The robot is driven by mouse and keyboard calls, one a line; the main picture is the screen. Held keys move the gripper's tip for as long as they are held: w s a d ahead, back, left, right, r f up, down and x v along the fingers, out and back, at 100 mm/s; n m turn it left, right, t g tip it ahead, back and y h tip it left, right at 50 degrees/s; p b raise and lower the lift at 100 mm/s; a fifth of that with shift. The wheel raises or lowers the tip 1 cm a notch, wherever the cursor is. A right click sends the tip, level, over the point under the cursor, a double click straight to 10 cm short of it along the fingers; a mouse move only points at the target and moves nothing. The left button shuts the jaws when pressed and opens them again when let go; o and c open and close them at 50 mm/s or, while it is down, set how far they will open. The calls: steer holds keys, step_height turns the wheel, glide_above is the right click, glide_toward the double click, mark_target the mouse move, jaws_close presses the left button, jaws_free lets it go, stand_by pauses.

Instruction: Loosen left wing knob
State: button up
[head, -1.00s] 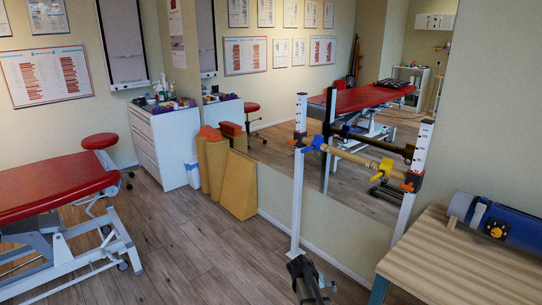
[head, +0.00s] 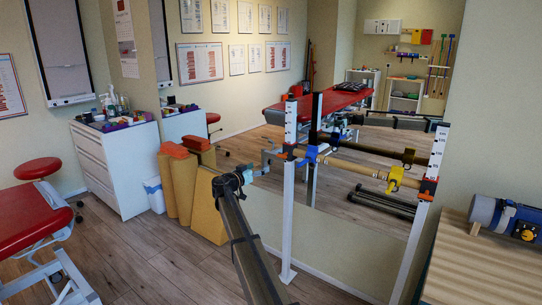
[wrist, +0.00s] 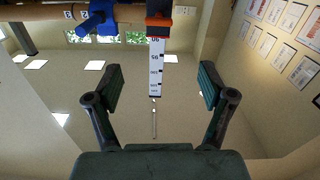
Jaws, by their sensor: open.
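The left wing knob (head: 312,153) is blue and sits on the wooden bar (head: 352,167) just right of the left white post (head: 288,215) in the head view. In the wrist view the blue knob (wrist: 96,20) shows at the top left, beyond the fingers. The post's number scale (wrist: 156,65) and an orange bracket (wrist: 158,20) stand between and above the fingers. My gripper (wrist: 156,78) is open and empty, apart from the knob. In the head view my gripper (head: 257,173) is left of the post, small and hard to make out.
A yellow knob (head: 394,179) is on the bar near the right post (head: 434,160). A large mirror behind the frame reflects the room. A wooden table (head: 485,270) with a blue roll-shaped device (head: 508,216) is at right. Tan wedges (head: 181,190) and a white cabinet (head: 113,165) stand left.

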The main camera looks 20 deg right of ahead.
mark_target(280, 156)
steer(key=shift+m, duration=0.5)
steer(key=p+x, duration=0.1)
steer(key=x, duration=1.6)
steer(key=shift+d+r, duration=0.1)
steer(key=shift+d, duration=0.25)
steer(key=shift+s, duration=0.1)
